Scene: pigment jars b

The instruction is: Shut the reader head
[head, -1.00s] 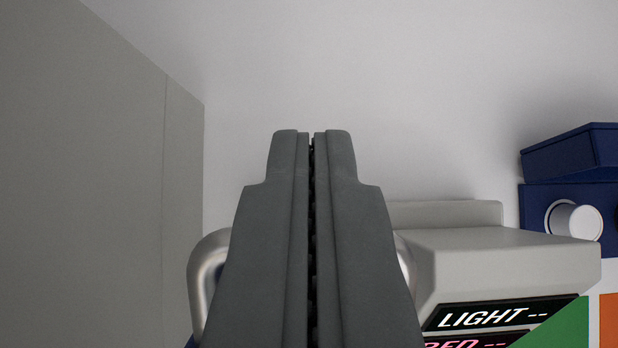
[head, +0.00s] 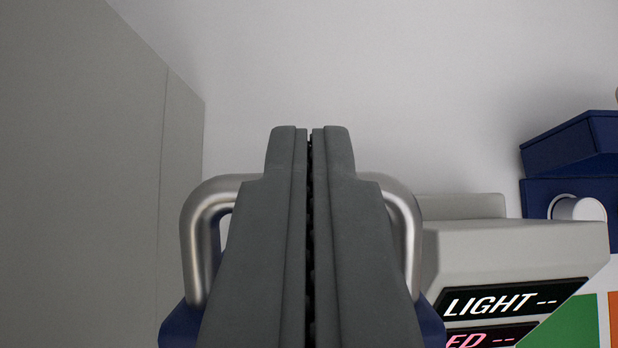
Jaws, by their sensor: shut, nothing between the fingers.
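My gripper (head: 310,135) is shut and empty, its two dark grey fingers side by side in the middle of the view. A shiny metal bar handle (head: 203,240) shows on both sides of the fingers, which hide its middle. The handle rises from a dark blue part (head: 180,325), likely the reader head, mostly hidden behind my gripper. I cannot tell whether the fingers touch the handle or how far open the head stands. A light grey housing (head: 515,250) with a black display (head: 510,300) reading "LIGHT --" stands to the right.
A tall grey panel (head: 90,190) fills the left side. At the right is a dark blue block (head: 570,145) above another with a white round knob (head: 578,209). Green (head: 570,330) and orange patches lie at the lower right. The pale surface above the fingertips is clear.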

